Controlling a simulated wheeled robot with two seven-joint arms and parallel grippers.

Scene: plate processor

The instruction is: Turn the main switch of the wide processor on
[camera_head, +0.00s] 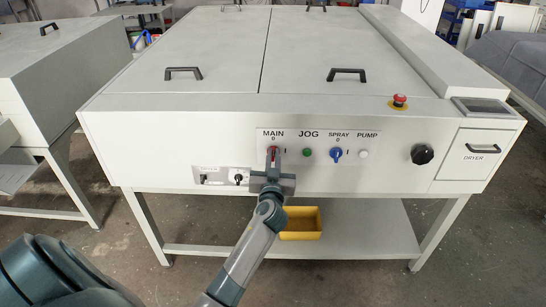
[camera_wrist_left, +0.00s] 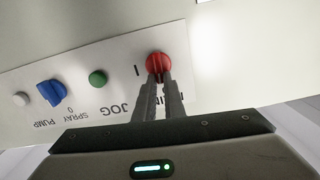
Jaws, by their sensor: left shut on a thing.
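The wide processor (camera_head: 200,112) is a large pale cabinet on legs in the head view. Its front panel (camera_head: 325,134) has a red main switch (camera_head: 272,151) under the label MAIN, with marks 0 above and I to the right. My left gripper (camera_head: 273,160) is at the panel, shut on the main switch. In the left wrist view, which shows the panel upside down, the left fingers (camera_wrist_left: 160,78) close on the ridge of the red switch (camera_wrist_left: 160,64). The fingers partly hide the switch and its label. My right gripper is not in view.
A green JOG button (camera_head: 307,152), a blue SPRAY switch (camera_head: 336,155) and a white PUMP button (camera_head: 364,154) sit to the right. A black knob (camera_head: 422,154) and a red emergency button (camera_head: 399,100) are farther right. A yellow bin (camera_head: 303,223) stands on the lower shelf.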

